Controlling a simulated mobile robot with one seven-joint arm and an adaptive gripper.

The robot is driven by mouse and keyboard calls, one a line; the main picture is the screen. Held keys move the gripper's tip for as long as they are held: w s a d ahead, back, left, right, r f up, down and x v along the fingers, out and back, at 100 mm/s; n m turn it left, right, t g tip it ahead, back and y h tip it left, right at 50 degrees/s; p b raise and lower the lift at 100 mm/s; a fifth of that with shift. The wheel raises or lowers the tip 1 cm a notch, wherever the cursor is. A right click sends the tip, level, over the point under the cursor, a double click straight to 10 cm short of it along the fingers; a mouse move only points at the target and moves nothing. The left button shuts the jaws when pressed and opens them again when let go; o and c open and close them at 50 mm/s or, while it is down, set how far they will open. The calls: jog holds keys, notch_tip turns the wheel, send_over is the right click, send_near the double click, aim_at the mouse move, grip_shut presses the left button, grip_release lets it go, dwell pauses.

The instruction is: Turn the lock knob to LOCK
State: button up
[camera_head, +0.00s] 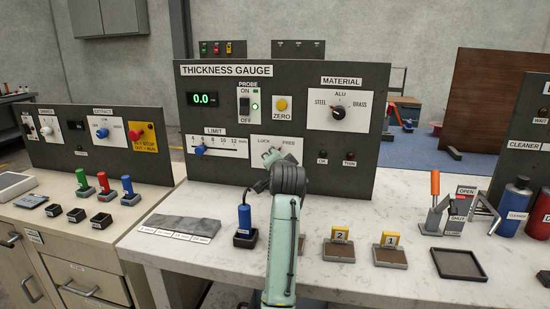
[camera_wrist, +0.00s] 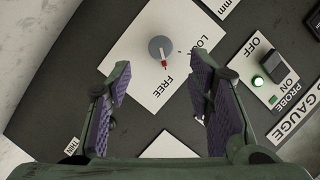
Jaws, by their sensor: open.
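The lock knob (camera_wrist: 161,48) is a round grey knob on a white plate (camera_wrist: 140,75), with a red pointer turned toward the word FREE. The word LOCK lies to its right in the wrist view, partly hidden by a finger. My gripper (camera_wrist: 160,78) is open, its two purple-padded fingers on either side of the knob's line and apart from it. In the head view my gripper (camera_head: 273,157) is in front of the plate marked LOCK and FREE (camera_head: 280,143), and it hides the knob.
The thickness gauge panel (camera_head: 225,120) carries a limit slider (camera_head: 200,150), a probe switch (camera_head: 244,106), a yellow zero button (camera_head: 282,104) and a material dial (camera_head: 338,111). A blue probe (camera_head: 244,217) stands on the bench left of my arm.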

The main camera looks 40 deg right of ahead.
jog(key=p+x, duration=0.2)
jog(key=x, duration=0.6)
jog(key=shift+w, duration=0.15)
jog(key=shift+d, duration=0.1)
grip_shut()
